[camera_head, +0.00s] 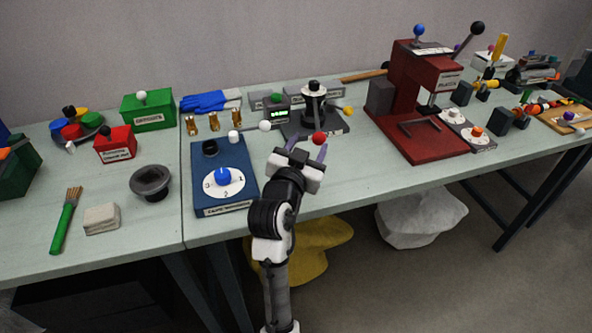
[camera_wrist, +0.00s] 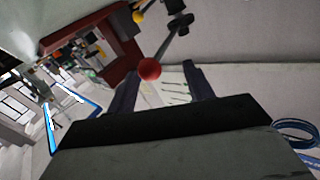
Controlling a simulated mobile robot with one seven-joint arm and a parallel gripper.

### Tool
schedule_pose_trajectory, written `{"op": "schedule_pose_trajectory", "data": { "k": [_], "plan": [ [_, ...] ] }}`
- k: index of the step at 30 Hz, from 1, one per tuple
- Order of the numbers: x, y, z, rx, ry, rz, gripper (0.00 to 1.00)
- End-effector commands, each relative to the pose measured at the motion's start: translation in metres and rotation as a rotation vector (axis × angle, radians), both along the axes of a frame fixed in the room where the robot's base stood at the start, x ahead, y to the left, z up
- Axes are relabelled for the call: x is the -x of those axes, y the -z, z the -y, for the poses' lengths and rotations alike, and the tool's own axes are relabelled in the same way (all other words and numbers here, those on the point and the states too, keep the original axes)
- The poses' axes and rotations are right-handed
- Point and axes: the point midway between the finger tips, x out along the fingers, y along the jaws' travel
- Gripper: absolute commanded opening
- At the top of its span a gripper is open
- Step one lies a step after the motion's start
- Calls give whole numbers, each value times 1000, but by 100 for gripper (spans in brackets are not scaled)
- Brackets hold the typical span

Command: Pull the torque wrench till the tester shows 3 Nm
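The torque tester (camera_head: 314,108) is a dark device with a round black hub on a grey base, standing at the back middle of the bench. A display box with a lit green readout (camera_head: 280,113) stands beside it, its digits too small to read. A lever ends in a red ball (camera_head: 319,138) pointing toward me. In the wrist view the red ball (camera_wrist: 150,70) sits between the fingertips, nearer the left finger, with its dark rod running up to the right. My gripper (camera_head: 308,151) is open around the ball. In the wrist view my gripper (camera_wrist: 158,80) shows a gap beside the ball.
A white ball (camera_head: 265,125) and a yellow ball (camera_head: 348,110) stick out on either side of the tester. A blue box with a dial (camera_head: 222,178) lies left of my gripper. A red press (camera_head: 415,100) stands to the right. The bench between is clear.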

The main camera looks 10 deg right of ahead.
Motion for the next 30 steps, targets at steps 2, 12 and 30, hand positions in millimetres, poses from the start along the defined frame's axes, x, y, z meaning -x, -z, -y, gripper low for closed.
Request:
{"op": "schedule_pose_trajectory", "data": {
  "k": [2,12,30],
  "plan": [
    [18,4,-12,0,-6,2,51],
    [67,-7,-40,-1,2,-6,51],
    [86,-1,-51,1,-1,1,51]
  ]
}}
